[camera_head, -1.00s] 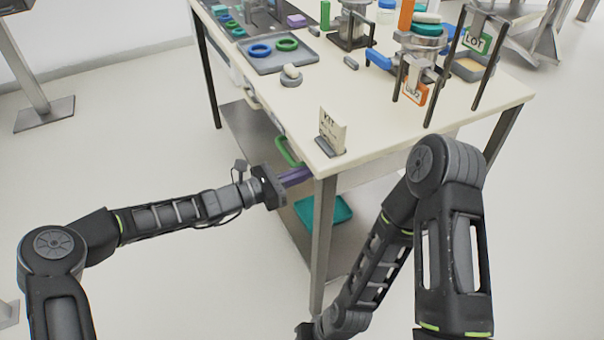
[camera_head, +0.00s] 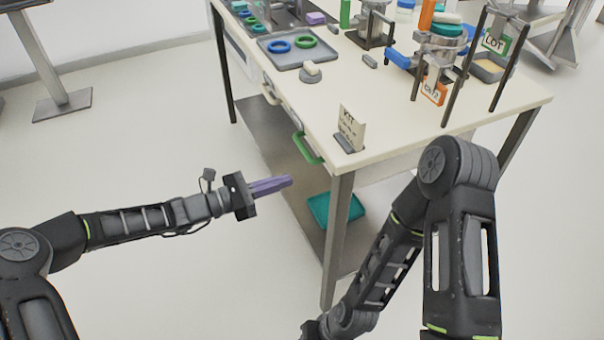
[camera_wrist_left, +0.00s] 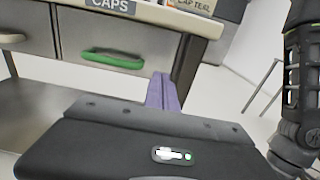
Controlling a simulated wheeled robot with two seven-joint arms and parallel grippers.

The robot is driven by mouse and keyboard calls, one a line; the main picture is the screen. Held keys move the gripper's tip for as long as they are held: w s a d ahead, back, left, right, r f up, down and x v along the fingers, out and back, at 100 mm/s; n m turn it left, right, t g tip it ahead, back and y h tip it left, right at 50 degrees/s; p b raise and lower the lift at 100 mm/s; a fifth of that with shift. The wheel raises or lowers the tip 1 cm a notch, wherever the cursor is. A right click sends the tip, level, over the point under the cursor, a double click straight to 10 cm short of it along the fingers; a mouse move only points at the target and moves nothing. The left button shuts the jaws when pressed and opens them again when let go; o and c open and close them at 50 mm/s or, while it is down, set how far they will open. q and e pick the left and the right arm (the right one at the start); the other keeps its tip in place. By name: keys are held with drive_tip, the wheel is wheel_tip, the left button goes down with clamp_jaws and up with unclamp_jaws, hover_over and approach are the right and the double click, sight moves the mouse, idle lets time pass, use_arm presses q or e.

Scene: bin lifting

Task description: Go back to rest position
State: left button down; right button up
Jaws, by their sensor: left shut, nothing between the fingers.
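My left gripper (camera_head: 288,182) is shut and empty, its purple fingers together. It points right, in open space to the left of the table's near leg. In the left wrist view the purple fingers (camera_wrist_left: 163,92) stand in front of the table's drawer side, below and right of a green handle (camera_wrist_left: 112,60). My right arm hangs down at the right of the head view, and its gripper is not visible.
The white workbench (camera_head: 420,125) has a lower shelf with a teal bin (camera_head: 336,210). A green drawer handle (camera_head: 307,148) sticks out on its left side.

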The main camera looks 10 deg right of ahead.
use_arm(q)
drive_tip(key=shift+v, duration=1.2)
drive_tip(key=s+a+f+m+g+y+p, duration=0.1)
drive_tip(key=s+f+m+y, duration=0.4)
drive_tip(key=f, duration=0.4)
drive_tip(key=s+a+f+m+g+y+p, duration=0.1)
drive_tip(key=s+f+m+g+y, duration=0.15)
drive_tip(key=s+f, duration=0.55)
drive_tip(key=s+a+m+y+p, duration=0.2)
drive_tip(key=s+a+m+p, duration=0.1)
drive_tip(key=s, duration=0.5)
drive_tip(key=s+a+f+m+y+p, duration=0.1)
drive_tip(key=s+a+m+y+p, duration=0.2)
drive_tip(key=s+m, duration=0.5)
drive_tip(key=s+a+p, duration=0.1)
drive_tip(key=a, duration=0.1)
drive_tip(key=shift+a+f+y, duration=0.2)
drive_tip(key=shift+a+y, duration=0.15)
